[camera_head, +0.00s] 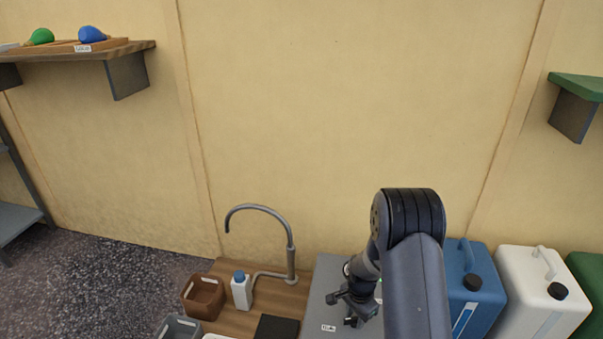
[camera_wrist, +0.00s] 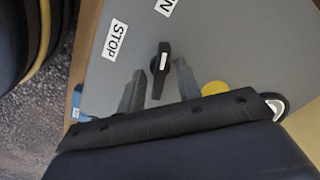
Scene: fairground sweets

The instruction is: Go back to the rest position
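My gripper (camera_head: 343,309) is at the lower right of the head view, low over a grey panel (camera_head: 318,286) beside the wooden counter. In the wrist view its two grey fingers (camera_wrist: 157,76) stand apart, with nothing seen held between them. A black knob (camera_wrist: 160,68) with a white mark shows in the gap between the fingers, on the grey panel (camera_wrist: 215,50). I cannot tell whether the fingers touch it. A white STOP label (camera_wrist: 115,39) is left of the knob. A yellow round part (camera_wrist: 214,88) is to its right, partly hidden by my gripper's dark body.
A tap (camera_head: 290,262), a white bottle with a blue cap (camera_head: 241,293) and a brown bin (camera_head: 203,297) stand left of my arm. Blue (camera_head: 470,290) and white (camera_head: 535,290) canisters stand close on the right. A wooden shelf (camera_head: 128,48) is upper left. The space before the wall is clear.

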